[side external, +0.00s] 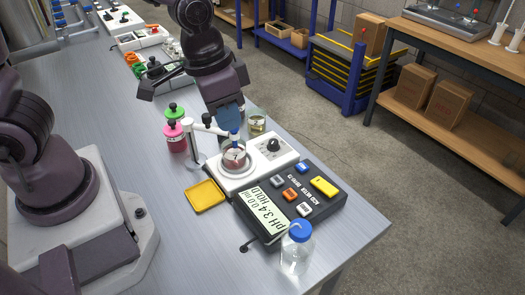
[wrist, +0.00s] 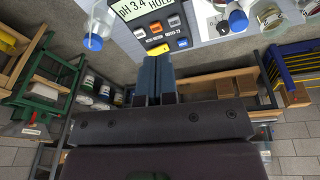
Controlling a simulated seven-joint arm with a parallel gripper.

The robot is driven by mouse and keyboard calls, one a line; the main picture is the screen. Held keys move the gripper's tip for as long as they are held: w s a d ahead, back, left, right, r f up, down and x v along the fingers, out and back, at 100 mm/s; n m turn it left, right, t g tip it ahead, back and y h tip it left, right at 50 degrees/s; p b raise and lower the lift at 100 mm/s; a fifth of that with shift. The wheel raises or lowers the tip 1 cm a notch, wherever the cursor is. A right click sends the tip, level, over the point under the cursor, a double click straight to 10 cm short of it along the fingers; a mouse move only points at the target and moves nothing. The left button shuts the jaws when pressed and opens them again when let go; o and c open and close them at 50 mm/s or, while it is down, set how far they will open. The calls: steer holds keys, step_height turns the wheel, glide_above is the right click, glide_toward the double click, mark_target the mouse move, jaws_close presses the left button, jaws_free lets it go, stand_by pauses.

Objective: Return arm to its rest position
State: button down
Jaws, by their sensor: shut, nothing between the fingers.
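My gripper (side external: 229,112) hangs above the bench by the titration stand, its blue fingers pointing down. In the wrist view my gripper (wrist: 154,60) shows its two blue fingers pressed side by side, with nothing between them. The fingertips are close to the electrode arm and the small beaker (side external: 235,158) of pinkish liquid on the white stirrer (side external: 262,158). I cannot tell whether they touch anything. The pH meter (side external: 290,200) beside the stirrer reads 3.4 with HOLD; its screen also shows in the wrist view (wrist: 140,8).
A clear bottle with a blue cap (side external: 297,250) stands at the bench's front corner. A yellow tray (side external: 205,196) lies left of the stirrer. Pink (side external: 175,137) and green-capped bottles stand close to my gripper. The bench (side external: 110,120) is clear along its left middle.

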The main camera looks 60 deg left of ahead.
steer(key=s+a+r+n+t, duration=0.1)
steer(key=s+a+r+t, duration=0.1)
steer(key=r, duration=0.4)
steer(key=s+a+r+n+t+y, duration=0.1)
steer(key=s+a+r, duration=0.4)
steer(key=s+r, duration=0.1)
steer(key=shift+s+n+t, duration=0.3)
steer(key=shift+s+t, duration=0.05)
steer(key=shift+t, duration=0.05)
stand_by(0.6)
